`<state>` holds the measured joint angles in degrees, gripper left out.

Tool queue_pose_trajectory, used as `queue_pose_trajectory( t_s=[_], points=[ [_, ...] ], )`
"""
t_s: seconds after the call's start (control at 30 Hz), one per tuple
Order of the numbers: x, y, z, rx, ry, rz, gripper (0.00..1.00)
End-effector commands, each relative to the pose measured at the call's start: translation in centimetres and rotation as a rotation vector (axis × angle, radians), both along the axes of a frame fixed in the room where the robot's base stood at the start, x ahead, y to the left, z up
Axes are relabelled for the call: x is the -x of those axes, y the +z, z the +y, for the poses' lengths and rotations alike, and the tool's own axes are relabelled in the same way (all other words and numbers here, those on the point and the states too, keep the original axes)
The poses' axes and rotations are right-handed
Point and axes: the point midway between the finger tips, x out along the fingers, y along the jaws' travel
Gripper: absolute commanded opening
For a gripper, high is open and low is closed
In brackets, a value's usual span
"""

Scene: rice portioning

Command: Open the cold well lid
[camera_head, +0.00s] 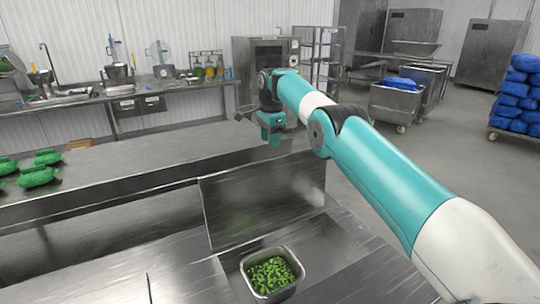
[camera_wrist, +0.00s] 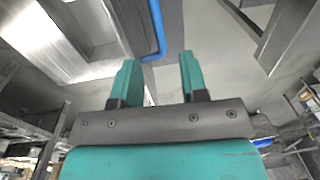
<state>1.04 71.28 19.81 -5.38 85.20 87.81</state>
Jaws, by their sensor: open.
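The cold well lid (camera_head: 240,208) is a flat steel panel. It stands raised and steeply tilted along the back of the cold well (camera_head: 330,235), whose opening is uncovered in front of it. A steel pan (camera_head: 272,285) of green pieces sits in the well. My gripper (camera_head: 271,138) is above and behind the lid's top edge and looks apart from it. In the wrist view my gripper (camera_wrist: 157,80) has its two teal fingers spread, with nothing held between them. A blue bar (camera_wrist: 157,28) shows just beyond the fingers; I cannot tell what it belongs to.
A long steel counter (camera_head: 110,180) runs behind the well, with several green items (camera_head: 38,177) at its left. A back bench (camera_head: 150,92) holds appliances and bottles. A steel oven (camera_head: 262,55) stands beyond my gripper. Open floor (camera_head: 400,155) lies to the right.

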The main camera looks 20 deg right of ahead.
Motion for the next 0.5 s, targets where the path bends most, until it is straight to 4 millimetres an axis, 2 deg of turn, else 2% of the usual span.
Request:
queue_pose_trajectory(
  t_s=[0.03, 0.2, 0.33, 0.5],
  points=[
    [0.1, 2.5, 0.0, 0.0, 0.0, -0.002, 0.4],
    [0.3, 6.1, 0.0, 0.0, 0.0, -0.001, 0.4],
    [0.5, 7.6, 0.0, 0.0, 0.0, -0.001, 0.4],
    [0.5, 8.3, 0.0, 0.0, 0.0, -0.001, 0.4]
  ],
)
